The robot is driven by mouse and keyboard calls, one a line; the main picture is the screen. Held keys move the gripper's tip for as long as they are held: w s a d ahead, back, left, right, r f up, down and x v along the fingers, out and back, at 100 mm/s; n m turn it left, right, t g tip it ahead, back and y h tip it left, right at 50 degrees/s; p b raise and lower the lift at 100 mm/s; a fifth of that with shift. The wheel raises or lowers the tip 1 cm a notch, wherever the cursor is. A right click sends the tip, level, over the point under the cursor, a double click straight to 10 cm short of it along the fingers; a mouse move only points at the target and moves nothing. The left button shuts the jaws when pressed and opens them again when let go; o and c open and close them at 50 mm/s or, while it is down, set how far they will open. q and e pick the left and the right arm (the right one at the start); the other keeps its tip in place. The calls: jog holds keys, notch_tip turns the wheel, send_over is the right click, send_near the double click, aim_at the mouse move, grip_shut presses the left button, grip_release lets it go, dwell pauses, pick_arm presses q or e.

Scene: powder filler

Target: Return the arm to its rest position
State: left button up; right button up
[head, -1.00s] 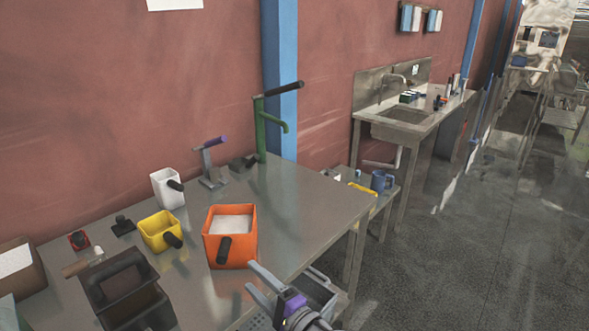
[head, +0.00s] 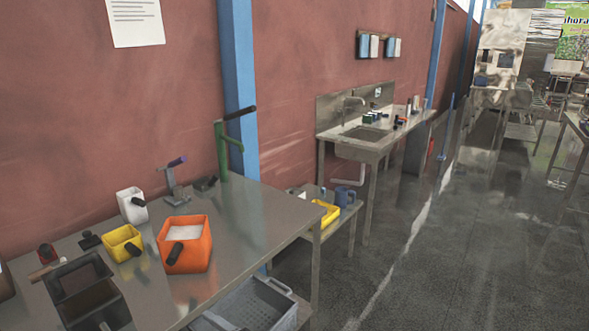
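Neither of my grippers shows in the head view now, and no arm can be made out. The steel table (head: 245,215) is at the lower left. On it stand an orange container (head: 185,250) with white powder inside, a yellow scoop (head: 120,240) with a black handle and a white scoop (head: 131,204). A dark open box (head: 85,293) is at the near left. A green lever press (head: 222,150) stands at the table's far end.
A grey crate (head: 262,305) sits below the table's right edge. A steel sink (head: 362,135) stands along the wall. The floor (head: 440,270) on the right is clear.

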pick_arm(q)
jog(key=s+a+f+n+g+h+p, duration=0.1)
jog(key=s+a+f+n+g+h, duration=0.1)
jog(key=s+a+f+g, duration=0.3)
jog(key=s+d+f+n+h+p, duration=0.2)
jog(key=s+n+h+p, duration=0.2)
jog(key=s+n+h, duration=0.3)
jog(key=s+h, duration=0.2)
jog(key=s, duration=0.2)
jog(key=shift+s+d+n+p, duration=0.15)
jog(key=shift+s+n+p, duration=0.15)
jog(key=shift+p, duration=0.05)
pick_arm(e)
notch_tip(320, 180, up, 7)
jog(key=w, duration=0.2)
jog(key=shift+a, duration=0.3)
